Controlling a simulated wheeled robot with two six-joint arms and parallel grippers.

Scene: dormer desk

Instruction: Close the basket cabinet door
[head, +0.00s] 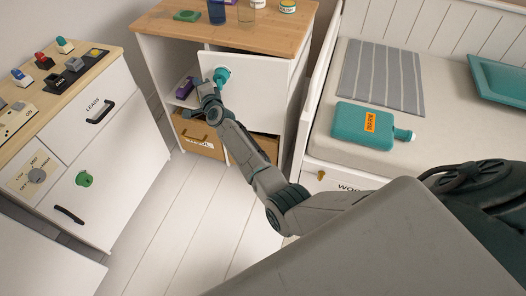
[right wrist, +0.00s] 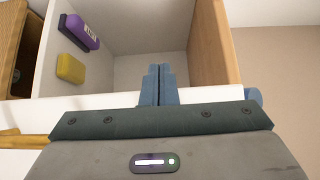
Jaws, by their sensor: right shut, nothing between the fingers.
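The basket cabinet has a wooden top (head: 225,30), and its white door (head: 245,75) with a teal knob (head: 222,74) stands open, angled out from the body. The shelf space behind it is visible on the left. My right gripper (head: 208,92) is at the door's free side, just below the knob; I cannot tell whether it touches the door. In the right wrist view its fingers (right wrist: 159,84) are shut and empty, in front of the cabinet's open interior (right wrist: 140,30). My left gripper is not in view.
A purple item (head: 184,88) lies on the cabinet shelf, and a yellow block (right wrist: 71,69) sits beside it in the wrist view. Labelled baskets (head: 196,138) stand below. A drawer unit (head: 100,150) is at left, a bench with a teal bottle (head: 364,125) at right. White floor lies between.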

